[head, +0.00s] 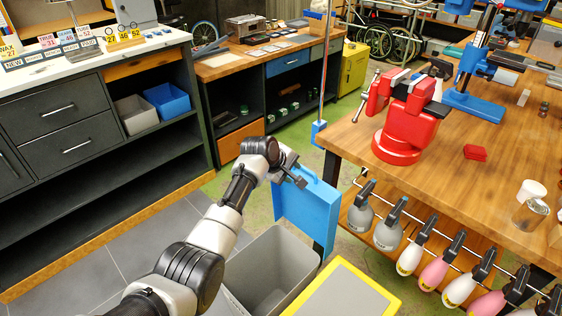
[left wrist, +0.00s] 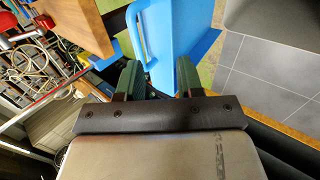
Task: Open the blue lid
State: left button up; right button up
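The blue lid (head: 308,212) stands tilted up, close to upright, at the back right of a grey bin (head: 262,272). The bin's inside shows from above. My left gripper (head: 298,178) is at the lid's upper edge in the head view. In the left wrist view the fingers of my left gripper (left wrist: 158,80) are apart, with the blue lid (left wrist: 175,35) just beyond them. I cannot tell whether a finger touches the lid. The lid's handle (left wrist: 134,35) shows beyond the left finger. My right gripper is in neither view.
A bin with a yellow-rimmed lid (head: 335,268) stands right of the grey bin. The wooden workbench (head: 355,140) with a red vise (head: 405,125) is to the right, with several bottles hanging along its front. Dark shelving (head: 120,165) is at the left.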

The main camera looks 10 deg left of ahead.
pick_arm(q)
jog(key=v, duration=0.6)
dwell(0.3)
jog(key=s+a+f+m+g+y, duration=0.1)
jog(key=s+a+f+m, duration=0.15)
jog(key=s+f, duration=0.7)
jog(key=s+a+f+m+g+y, duration=0.1)
jog(key=s+a+f, duration=0.25)
jog(key=f, duration=1.15)
jog(key=s+a+f+m+g+y, duration=0.1)
jog(key=s+a+f, duration=0.1)
jog(key=s+f, duration=0.8)
jog(key=s+a+f+m, duration=0.2)
jog(key=s+f, duration=0.4)
jog(key=s, duration=0.6)
jog(key=s+a+f+m+g+y, duration=0.1)
jog(key=s+a+f+m, duration=0.2)
jog(key=s, duration=0.9)
jog(key=s+a+f+m+g, duration=0.1)
jog(key=s+a+f+m, duration=0.2)
jog(key=s+f, duration=0.6)
jog(key=s, duration=0.3)
jog(key=shift+s+f+y, duration=0.25)
jog(key=shift+s+y, duration=0.1)
jog(key=shift+y, duration=0.05)
